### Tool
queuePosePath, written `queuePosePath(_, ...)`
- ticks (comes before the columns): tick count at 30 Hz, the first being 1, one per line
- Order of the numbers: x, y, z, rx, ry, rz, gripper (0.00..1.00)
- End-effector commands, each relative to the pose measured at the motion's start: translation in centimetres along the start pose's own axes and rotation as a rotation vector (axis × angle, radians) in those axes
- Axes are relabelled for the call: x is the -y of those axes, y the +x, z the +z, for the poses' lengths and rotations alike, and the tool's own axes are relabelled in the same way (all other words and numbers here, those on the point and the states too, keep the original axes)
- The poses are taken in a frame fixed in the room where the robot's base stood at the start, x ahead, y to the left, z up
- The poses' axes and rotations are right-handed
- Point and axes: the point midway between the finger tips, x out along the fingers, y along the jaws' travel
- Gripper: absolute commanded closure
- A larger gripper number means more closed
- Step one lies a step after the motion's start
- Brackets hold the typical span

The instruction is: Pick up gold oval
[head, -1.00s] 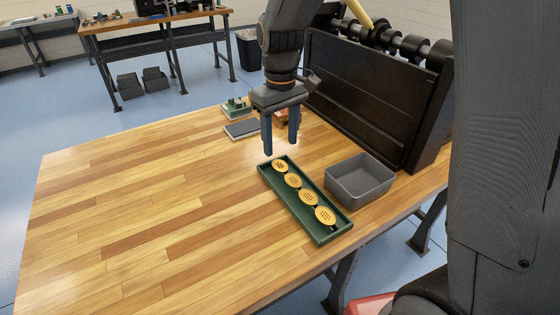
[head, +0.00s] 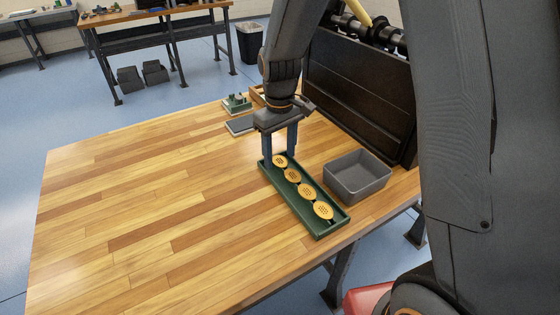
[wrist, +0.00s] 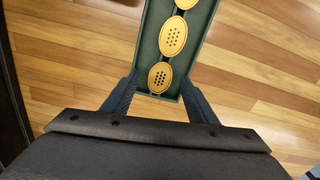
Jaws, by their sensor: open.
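Several gold ovals with small holes stand in a row in a long green tray (head: 330,231) on the wooden table. My gripper (head: 279,160) is open at the tray's far end, its two fingers on either side of the farthest gold oval (head: 280,161). In the wrist view this gold oval (wrist: 160,77) lies between the fingertips, with a gap on each side. Another gold oval (wrist: 173,37) lies just beyond it. The nearest gold oval in the head view (head: 323,210) is at the tray's near end. I cannot tell how far the fingertips reach down.
A grey bin (head: 358,177) stands right of the tray. A dark panelled machine (head: 358,98) rises behind the bin. A flat grey plate (head: 241,125) and a green fixture (head: 237,103) lie beyond my gripper. The table's left side (head: 150,200) is clear.

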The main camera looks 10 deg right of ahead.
Motion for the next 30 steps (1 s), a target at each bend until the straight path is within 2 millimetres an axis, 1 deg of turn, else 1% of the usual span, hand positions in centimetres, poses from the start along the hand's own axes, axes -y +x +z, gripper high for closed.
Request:
queuePosePath(19, 0.0, 0.48, 0.01, 0.001, 0.0, 0.0, 0.47)
queuePosePath(20, 0.0, 0.48, 0.01, 0.001, 0.0, 0.0, 0.51)
queuePosePath(21, 0.0, 0.48, 0.01, 0.0, 0.0, 0.0, 0.57)
queuePosePath(27, 0.01, 0.47, 0.01, 0.0, 0.0, 0.0, 0.91)
queuePosePath(30, 0.0, 0.46, 0.0, 0.0, 0.0, 0.0, 0.91)
